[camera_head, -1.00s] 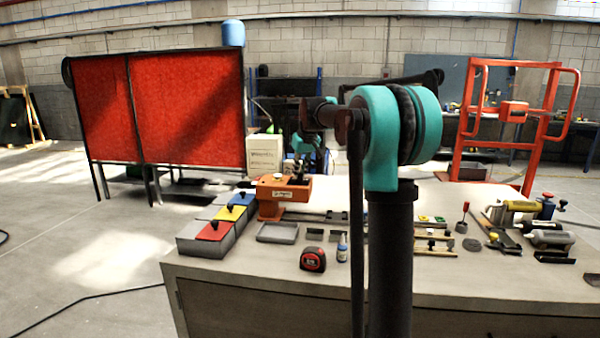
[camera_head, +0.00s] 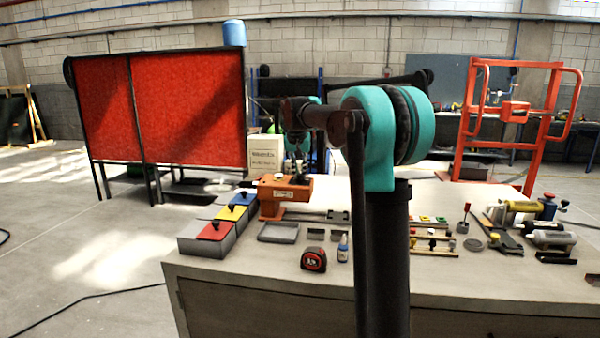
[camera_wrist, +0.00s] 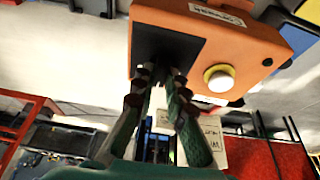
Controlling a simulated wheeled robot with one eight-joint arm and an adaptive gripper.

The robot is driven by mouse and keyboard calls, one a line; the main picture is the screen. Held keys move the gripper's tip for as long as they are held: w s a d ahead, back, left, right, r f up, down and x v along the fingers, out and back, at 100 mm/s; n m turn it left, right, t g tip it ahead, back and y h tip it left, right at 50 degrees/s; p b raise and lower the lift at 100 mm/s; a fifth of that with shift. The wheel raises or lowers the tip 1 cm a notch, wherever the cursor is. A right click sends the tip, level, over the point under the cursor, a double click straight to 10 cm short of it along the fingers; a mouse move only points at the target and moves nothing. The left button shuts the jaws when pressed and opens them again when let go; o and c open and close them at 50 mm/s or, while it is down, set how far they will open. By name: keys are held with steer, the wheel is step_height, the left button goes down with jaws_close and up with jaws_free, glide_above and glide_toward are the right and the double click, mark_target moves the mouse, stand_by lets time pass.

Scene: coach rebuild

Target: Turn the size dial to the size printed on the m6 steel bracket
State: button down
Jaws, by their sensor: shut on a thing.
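The orange box (camera_head: 270,209) stands on the workbench in the head view. In the wrist view it fills the top, a white label on its side. The box (camera_wrist: 230,50) has a dark square panel (camera_wrist: 150,42) and a round pale button with a yellow rim (camera_wrist: 218,79). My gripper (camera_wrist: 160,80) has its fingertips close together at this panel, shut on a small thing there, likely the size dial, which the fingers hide. In the head view my gripper (camera_head: 297,172) is at the box's top. I cannot make out the m6 steel bracket or any printed size.
Lidded bins in red (camera_head: 214,231), yellow and blue stand left of the box. A grey tray (camera_head: 278,240), tape measure (camera_head: 313,259) and small bottle (camera_head: 343,247) lie in front. Tools crowd the right side. A white carton (camera_head: 264,152) stands behind.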

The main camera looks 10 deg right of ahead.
stand_by(0.4)
steer(key=c, duration=1.5)
jaws_free()
steer(key=shift+c, duration=0.2)
steer(key=shift+r, duration=0.1)
steer(key=v, duration=1.1)
steer(key=shift+r, duration=0.4)
steer(key=shift+s, duration=0.3)
